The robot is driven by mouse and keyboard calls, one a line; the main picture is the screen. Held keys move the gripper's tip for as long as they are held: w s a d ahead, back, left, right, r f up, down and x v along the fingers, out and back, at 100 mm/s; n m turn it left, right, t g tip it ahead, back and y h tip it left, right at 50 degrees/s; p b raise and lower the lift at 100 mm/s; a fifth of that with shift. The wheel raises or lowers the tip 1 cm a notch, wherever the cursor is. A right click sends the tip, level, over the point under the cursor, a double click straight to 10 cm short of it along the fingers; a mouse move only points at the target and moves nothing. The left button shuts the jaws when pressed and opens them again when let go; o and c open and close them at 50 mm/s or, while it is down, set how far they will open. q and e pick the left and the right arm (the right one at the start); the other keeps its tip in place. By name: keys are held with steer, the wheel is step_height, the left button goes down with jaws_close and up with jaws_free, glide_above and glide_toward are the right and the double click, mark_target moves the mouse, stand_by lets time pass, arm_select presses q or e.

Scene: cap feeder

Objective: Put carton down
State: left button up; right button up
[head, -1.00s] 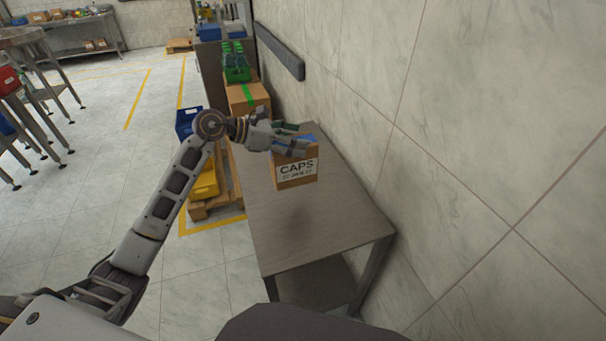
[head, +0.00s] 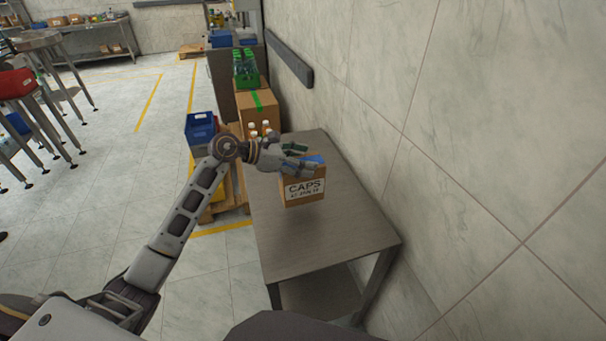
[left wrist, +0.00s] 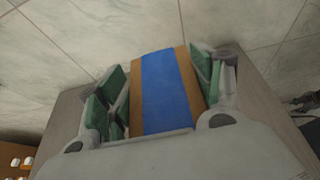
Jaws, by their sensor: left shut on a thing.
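The carton (head: 303,190) is a small brown box with a white "CAPS" label on its front and blue on its top. My left gripper (head: 296,161) is shut on the carton from above and holds it upright over the grey metal table (head: 325,234). A shadow lies on the table below and in front of the carton, so it seems to hang a little above the top. In the left wrist view the carton's blue-striped top (left wrist: 167,90) sits between the green finger pads (left wrist: 160,92).
The table front is bare. Behind it stand white-capped bottles (head: 266,128), a large carton with green tape (head: 257,108) and a green bottle crate (head: 246,70). A blue bin (head: 201,127) is at left; the wall (head: 430,130) borders the right.

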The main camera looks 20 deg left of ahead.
mark_target(294, 192)
arm_select(q)
steer(key=shift+f, duration=0.55)
steer(key=shift+f, duration=1.9)
arm_select(e)
steer(key=shift+f, duration=0.1)
arm_select(q)
steer(key=shift+f, duration=0.1)
steer(key=o, duration=1.7)
arm_select(e)
steer(key=shift+w, duration=0.3)
steer(key=shift+s, duration=0.15)
